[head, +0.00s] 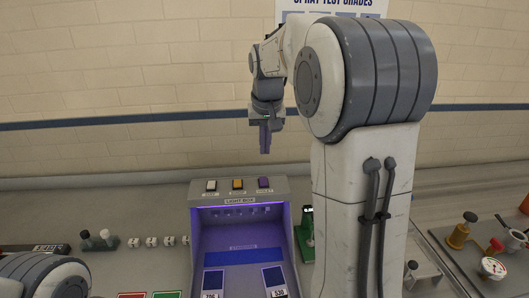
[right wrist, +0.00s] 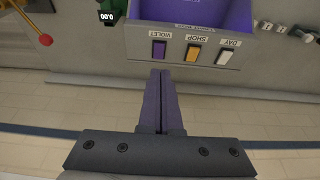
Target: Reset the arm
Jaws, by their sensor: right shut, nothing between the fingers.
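My right gripper (head: 265,140) points down above and behind the light box (head: 197,232) in the head view. In the right wrist view its two fingers (right wrist: 161,102) are together, with nothing between them. The violet switch (right wrist: 159,49) lies just beyond the fingertips in that view. The fingers look apart from it, but the exact gap is hard to tell. My left gripper is not in view; only a part of my left arm shows at the lower left.
The light box glows violet inside and holds sample cards (head: 213,284). White (head: 211,185), orange (head: 237,184) and violet switches line its top. A small green device (head: 308,240) stands to its right. Valves and a gauge (head: 493,266) are at the far right. A brick wall stands behind.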

